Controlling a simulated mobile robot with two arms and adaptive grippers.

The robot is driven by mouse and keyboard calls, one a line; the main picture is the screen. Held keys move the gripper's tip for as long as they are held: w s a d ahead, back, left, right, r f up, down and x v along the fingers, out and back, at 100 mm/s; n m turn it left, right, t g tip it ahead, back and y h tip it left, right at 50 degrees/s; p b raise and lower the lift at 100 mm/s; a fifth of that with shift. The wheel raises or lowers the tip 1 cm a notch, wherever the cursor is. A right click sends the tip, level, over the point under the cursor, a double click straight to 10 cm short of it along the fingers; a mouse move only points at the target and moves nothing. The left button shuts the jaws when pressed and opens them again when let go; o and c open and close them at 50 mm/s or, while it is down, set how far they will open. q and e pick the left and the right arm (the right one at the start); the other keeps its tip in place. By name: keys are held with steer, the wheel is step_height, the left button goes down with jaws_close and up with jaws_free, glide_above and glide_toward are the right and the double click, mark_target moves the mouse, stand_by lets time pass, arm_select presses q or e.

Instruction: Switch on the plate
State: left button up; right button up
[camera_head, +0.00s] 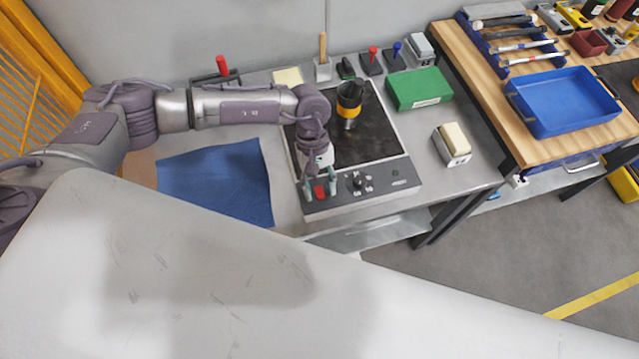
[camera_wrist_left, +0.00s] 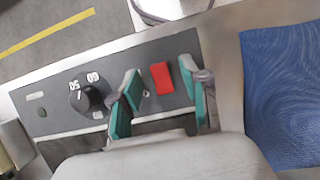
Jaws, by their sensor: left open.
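The plate (camera_head: 385,128) is a dark square hotplate with a grey front panel (camera_head: 345,202) on the bench. A red switch (camera_head: 320,192) sits on the panel's left part in the head view. It also shows in the left wrist view (camera_wrist_left: 161,78), beside a small round light. A black dial (camera_wrist_left: 91,98) with numbers is on the same panel. My left gripper (camera_head: 320,188) is open, its teal-padded fingers on either side of the red switch; I cannot tell whether they touch the panel. The left wrist view shows the fingers (camera_wrist_left: 163,100) apart with nothing gripped. My right gripper is not seen.
A black and yellow cup-like object (camera_head: 349,104) stands on the plate. A blue cloth (camera_head: 217,182) lies left of it. A green box (camera_head: 419,89) and a grey-and-cream block (camera_head: 452,144) are to the right. A wooden table with a blue tray (camera_head: 563,102) adjoins.

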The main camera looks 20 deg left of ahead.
mark_target(318, 189)
arm_select(q)
jaws_close()
steer(key=shift+s+d+t+y+b, duration=0.15)
steer(key=shift+t+y+b, duration=0.1)
steer(key=shift+t+y, duration=0.25)
steer(key=shift+s+d+t+y+b, duration=0.15)
steer(key=shift+t+y+b, duration=0.15)
steer(key=shift+t, duration=0.3)
steer(key=shift+a, duration=0.1)
jaws_free()
step_height(318, 189, up, 12)
steer(key=w, duration=0.1)
steer(key=shift+w+a, duration=0.2)
steer(key=shift+a, duration=0.25)
